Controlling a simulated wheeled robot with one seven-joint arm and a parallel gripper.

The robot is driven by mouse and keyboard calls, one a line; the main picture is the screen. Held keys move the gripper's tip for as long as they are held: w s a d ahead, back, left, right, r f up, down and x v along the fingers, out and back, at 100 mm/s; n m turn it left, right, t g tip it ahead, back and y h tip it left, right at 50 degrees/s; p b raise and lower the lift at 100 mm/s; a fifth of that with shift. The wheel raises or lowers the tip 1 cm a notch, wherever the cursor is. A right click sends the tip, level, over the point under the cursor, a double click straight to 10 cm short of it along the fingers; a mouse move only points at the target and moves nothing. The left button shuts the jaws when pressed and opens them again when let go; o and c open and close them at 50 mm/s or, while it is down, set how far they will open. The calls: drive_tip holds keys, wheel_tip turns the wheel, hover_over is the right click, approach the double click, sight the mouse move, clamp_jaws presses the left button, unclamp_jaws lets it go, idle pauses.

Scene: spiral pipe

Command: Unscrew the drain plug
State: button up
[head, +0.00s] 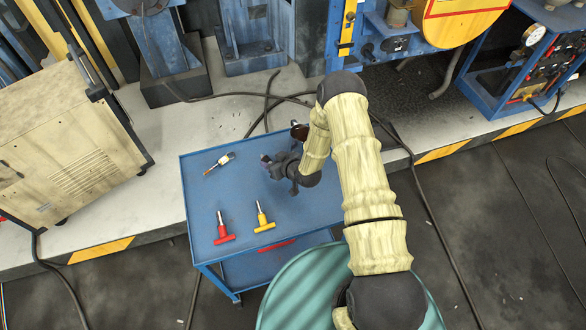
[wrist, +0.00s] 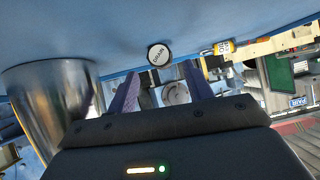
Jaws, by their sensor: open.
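My gripper (wrist: 160,72) is open, with one finger on each side of that part. I cannot tell if either finger touches it. In the head view, my gripper (head: 268,165) is over the blue cart (head: 195,185), and the plug cannot be made out.
A red T-handled tool (head: 223,230), a yellow T-handled tool (head: 263,219) and a small light-handled tool (head: 221,162) lie on the cart. A teal drum (head: 300,290) stands in front. A shiny metal cylinder (wrist: 55,100) is close left of my gripper in the wrist view.

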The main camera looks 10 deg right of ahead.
drive_tip(key=b+v, duration=0.3)
drive_tip(key=v, duration=1.1)
drive_tip(key=shift+r, duration=0.2)
drive_tip(key=s+d+r+m+g+h, duration=0.2)
drive_tip(key=s+d+r+h, duration=0.15)
drive_tip(key=r, duration=0.45)
drive_tip(key=s+d+r+m+g+h, duration=0.25)
drive_tip(key=s+d+r, duration=0.2)
drive_tip(key=r, duration=0.25)
drive_tip(key=s+r+m+g, duration=0.1)
drive_tip(key=s+r+g, duration=0.1)
drive_tip(key=s+r, duration=0.3)
drive_tip(key=shift+s+d+h, duration=0.2)
drive_tip(key=shift+s+h, duration=0.1)
drive_tip(key=shift+s, duration=0.6)
drive_tip(key=shift+r+m, duration=0.15)
drive_tip(key=shift+m, duration=0.1)
idle(0.3)
